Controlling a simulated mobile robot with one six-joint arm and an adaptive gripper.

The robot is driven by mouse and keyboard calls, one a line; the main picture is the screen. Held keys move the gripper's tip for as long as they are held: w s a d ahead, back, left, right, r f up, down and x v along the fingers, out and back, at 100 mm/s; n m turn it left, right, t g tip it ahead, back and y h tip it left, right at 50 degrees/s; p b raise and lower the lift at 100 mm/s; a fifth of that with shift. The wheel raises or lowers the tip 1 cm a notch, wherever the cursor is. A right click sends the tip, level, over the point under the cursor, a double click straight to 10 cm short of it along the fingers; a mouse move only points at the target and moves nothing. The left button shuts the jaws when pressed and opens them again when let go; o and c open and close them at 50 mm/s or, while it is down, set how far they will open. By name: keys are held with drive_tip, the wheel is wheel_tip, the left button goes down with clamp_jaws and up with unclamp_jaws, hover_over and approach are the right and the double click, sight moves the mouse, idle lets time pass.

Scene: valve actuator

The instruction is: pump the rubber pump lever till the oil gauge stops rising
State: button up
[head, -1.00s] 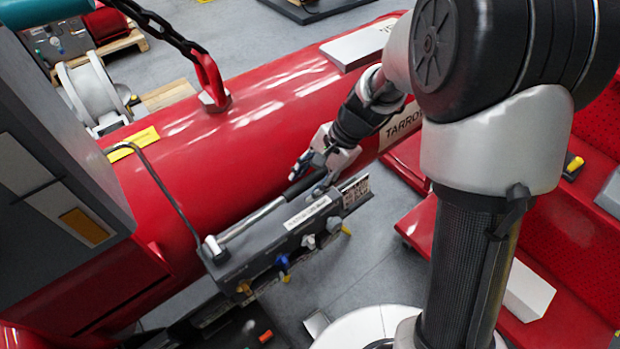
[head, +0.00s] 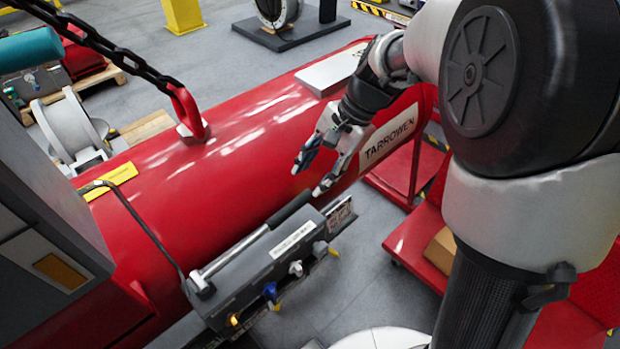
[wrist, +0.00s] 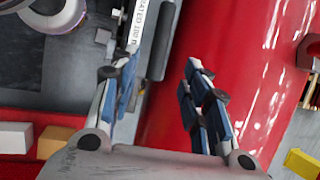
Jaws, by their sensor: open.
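The pump lever (head: 240,248) is a metal rod with a black rubber grip (head: 289,209), lying low along the top of the grey pump unit (head: 262,272). My gripper (head: 312,174) is open and empty, beyond the grip's end and a little above it, with a small gap. In the wrist view my gripper (wrist: 160,75) has its fingers spread, and the dark grip (wrist: 161,42) shows beyond them, nearer the left finger. I cannot make out an oil gauge or its reading in either view.
The red cylinder (head: 160,200) runs close behind the pump unit. Blue, white and yellow valve knobs (head: 270,291) stick out of the unit's front. A black chain (head: 85,35) hangs above the cylinder. Grey floor (head: 345,285) is clear in front.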

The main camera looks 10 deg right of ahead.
sight(299, 203)
drive_tip(key=shift+c, duration=0.3)
drive_tip(key=s+a+r+t+h+p, duration=0.1)
drive_tip(key=r+p, duration=0.1)
drive_tip(key=s+a+r+h+p, duration=0.1)
drive_tip(key=s+r+p, duration=0.1)
drive_tip(key=s+a+r+t+h+p, duration=0.1)
drive_tip(key=r+p, duration=0.1)
drive_tip(key=shift+s+r+m+t+h, duration=0.15)
drive_tip(key=shift+r+m+t+h, duration=0.15)
drive_tip(key=shift+r+h, duration=0.1)
drive_tip(key=c, duration=0.7)
drive_tip(key=shift+c, duration=0.5)
drive_tip(key=b+x, duration=0.1)
drive_tip(key=x, duration=0.8)
drive_tip(key=b+x, duration=0.1)
drive_tip(key=x, duration=0.4)
drive_tip(key=shift+w+d+b, duration=0.2)
drive_tip(key=shift+w+b, duration=0.1)
drive_tip(key=shift+w, duration=0.1)
clamp_jaws()
wheel_tip(299, 203, down, 3)
drive_tip(key=shift+w+d+f+b, duration=0.1)
drive_tip(key=shift+d+b, duration=0.1)
drive_tip(key=shift+b, duration=0.9)
drive_tip(key=shift+w, duration=0.1)
